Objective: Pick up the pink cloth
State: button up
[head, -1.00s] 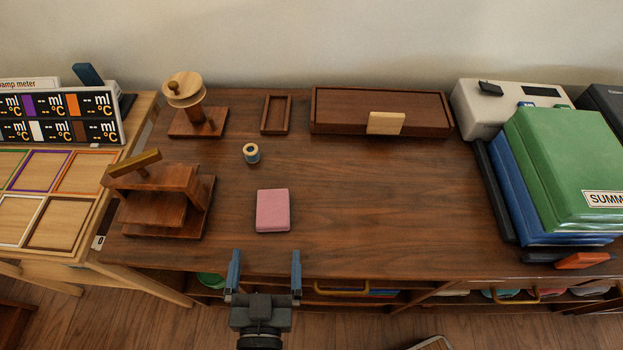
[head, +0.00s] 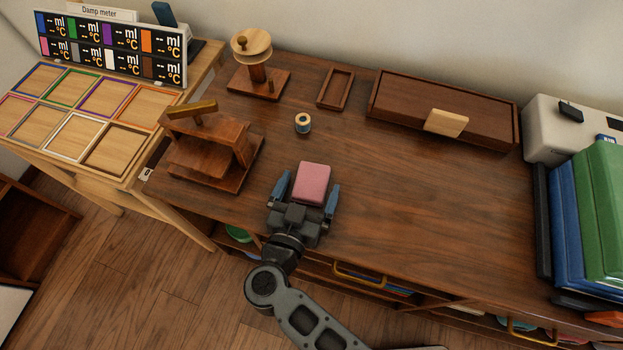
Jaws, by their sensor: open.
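The pink cloth (head: 312,182) is a small folded block lying on the dark wooden table (head: 420,215), near its front edge. My gripper (head: 306,192) is open, with one blue finger on the left side of the cloth and the other on its right side. The near part of the cloth lies between the fingers. I cannot tell whether the fingers touch it. The cloth's near edge is partly hidden by the gripper body.
A wooden press-like stand (head: 210,150) is left of the gripper. A small spool (head: 302,123) stands behind the cloth. A long wooden box (head: 420,100) and a small tray (head: 335,88) lie at the back. Green and blue binders (head: 590,220) are at right. The table's middle right is clear.

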jog(key=c, duration=1)
